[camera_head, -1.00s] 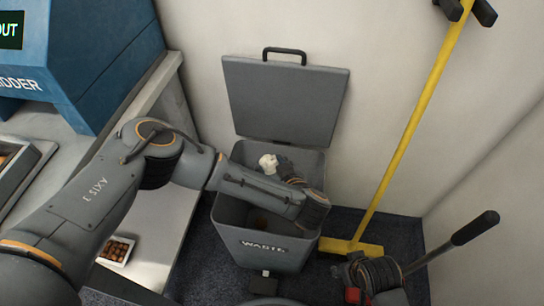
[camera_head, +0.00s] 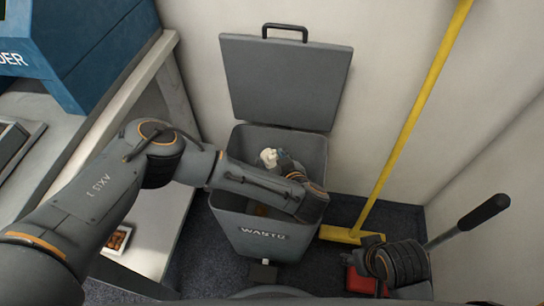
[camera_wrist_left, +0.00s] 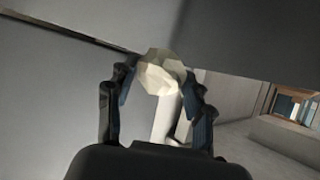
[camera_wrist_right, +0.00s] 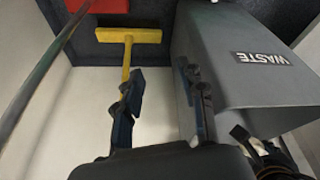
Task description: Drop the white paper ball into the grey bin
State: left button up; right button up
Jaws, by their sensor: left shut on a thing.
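The white paper ball (camera_head: 268,157) is held between the fingers of my left gripper (camera_head: 275,158), over the open mouth of the grey bin (camera_head: 262,236) near its back wall. In the left wrist view the ball (camera_wrist_left: 160,72) is pale and faceted, with both fingers of the left gripper (camera_wrist_left: 160,80) against its sides. The bin is labelled WASTE, and its lid (camera_head: 285,82) stands open against the wall. My right gripper (camera_wrist_right: 160,75) is open and empty in the right wrist view, beside the bin (camera_wrist_right: 225,90).
A yellow broom (camera_head: 410,125) leans on the wall right of the bin. A red dustpan (camera_head: 360,283) with a long dark handle (camera_head: 480,215) stands near my right wrist. A counter (camera_head: 100,130) with a blue machine (camera_head: 85,45) is at left.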

pick_arm(q)
jog(key=shift+f+b, duration=0.3)
jog(key=shift+f, duration=0.4)
pick_arm(e)
jog(key=shift+v, duration=0.85)
jog(key=shift+s+d, duration=0.1)
pick_arm(q)
jog(key=o, duration=0.8)
jog(key=shift+o, duration=0.2)
jog(key=v, duration=1.2)
